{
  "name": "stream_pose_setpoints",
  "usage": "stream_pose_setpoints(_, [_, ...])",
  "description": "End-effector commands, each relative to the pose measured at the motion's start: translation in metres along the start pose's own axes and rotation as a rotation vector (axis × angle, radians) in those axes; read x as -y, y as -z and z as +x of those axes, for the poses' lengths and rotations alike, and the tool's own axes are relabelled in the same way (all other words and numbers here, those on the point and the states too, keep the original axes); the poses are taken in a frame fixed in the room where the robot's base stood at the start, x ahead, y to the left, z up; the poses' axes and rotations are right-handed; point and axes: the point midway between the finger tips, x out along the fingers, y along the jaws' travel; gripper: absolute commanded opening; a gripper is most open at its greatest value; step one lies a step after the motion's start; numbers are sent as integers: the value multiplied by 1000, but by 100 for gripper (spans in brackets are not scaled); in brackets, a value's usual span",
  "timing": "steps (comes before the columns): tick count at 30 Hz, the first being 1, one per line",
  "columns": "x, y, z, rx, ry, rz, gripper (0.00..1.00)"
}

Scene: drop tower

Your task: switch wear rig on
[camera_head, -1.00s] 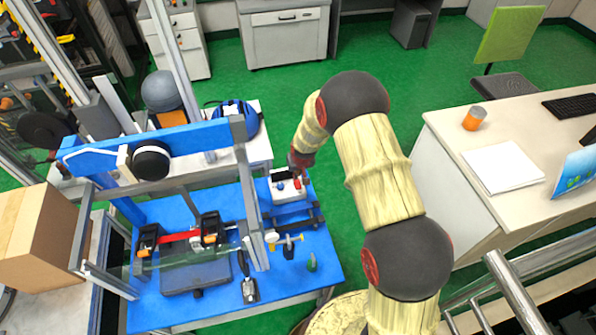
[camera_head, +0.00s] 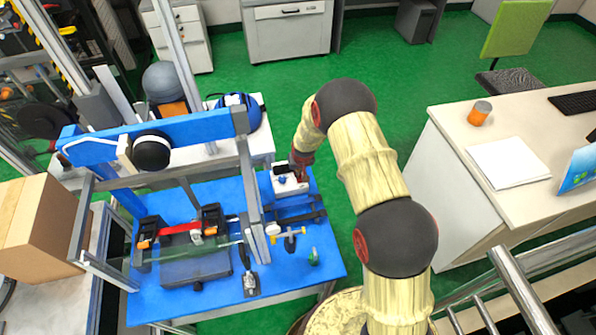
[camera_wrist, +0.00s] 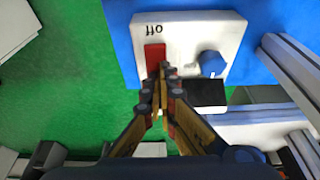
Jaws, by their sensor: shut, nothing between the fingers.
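The wear rig (camera_head: 196,262) stands on the blue table, with a blue beam above it and a red bar across its clamps. Its white control box (camera_head: 297,188) sits at the table's far right. In the wrist view the box (camera_wrist: 185,22) carries a red switch (camera_wrist: 155,52), a blue knob (camera_wrist: 211,63) and a black panel. An upside-down "off" label is above the switch. My gripper (camera_wrist: 164,70) is shut and empty, its tips at the switch's lower end; contact is unclear. In the head view my gripper (camera_head: 301,172) is over the box and partly hides it.
A blue table (camera_head: 318,272) holds small tools near its front right. A cardboard box (camera_head: 40,230) stands at the left. A white desk (camera_head: 450,150) is at the right, with an orange can (camera_head: 479,113). Green floor lies between table and desk.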

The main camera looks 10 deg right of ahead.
Motion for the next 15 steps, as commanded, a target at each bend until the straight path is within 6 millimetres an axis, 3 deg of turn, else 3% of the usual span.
stream_pose_setpoints(6, [0, 5, 9, 98, 0, 1, 0])
stream_pose_setpoints(15, [0, 1, 10, 106, 0, 0, 0])
